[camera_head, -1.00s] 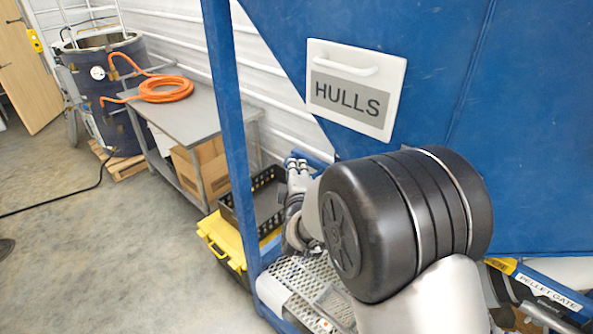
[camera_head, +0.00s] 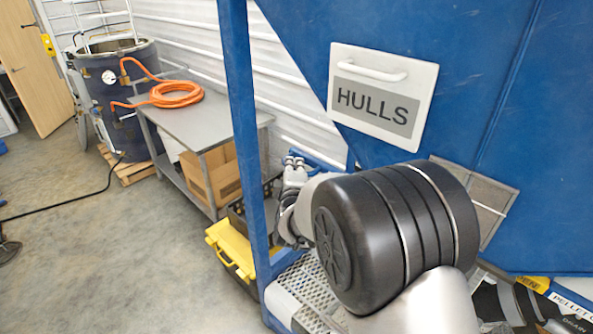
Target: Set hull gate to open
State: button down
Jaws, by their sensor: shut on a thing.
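A blue bar (camera_head: 322,161), which looks like part of the hull gate, shows just behind the blue post, under the hopper's HULLS sign (camera_head: 382,97). Most of it is hidden by my arm, and I cannot read any label on it. My gripper (camera_head: 295,166) is small and partly hidden at the end of my arm, right of the blue post. Its fingers meet the left end of the blue bar and are shut on it. The gate's opening is not visible.
The blue post (camera_head: 252,150) stands close left of my gripper. A yellow-lidded box (camera_head: 231,248) and a perforated step (camera_head: 302,283) are below. A grey table (camera_head: 205,122) holds an orange hose (camera_head: 176,94). Another gate's label (camera_head: 572,303) is at lower right.

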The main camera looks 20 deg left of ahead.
jog(key=shift+a+r, duration=0.15)
jog(key=c, duration=1.8)
grip_release()
jog(key=shift+a, duration=0.1)
jog(key=shift+o, duration=1)
jog(key=v, duration=1.2)
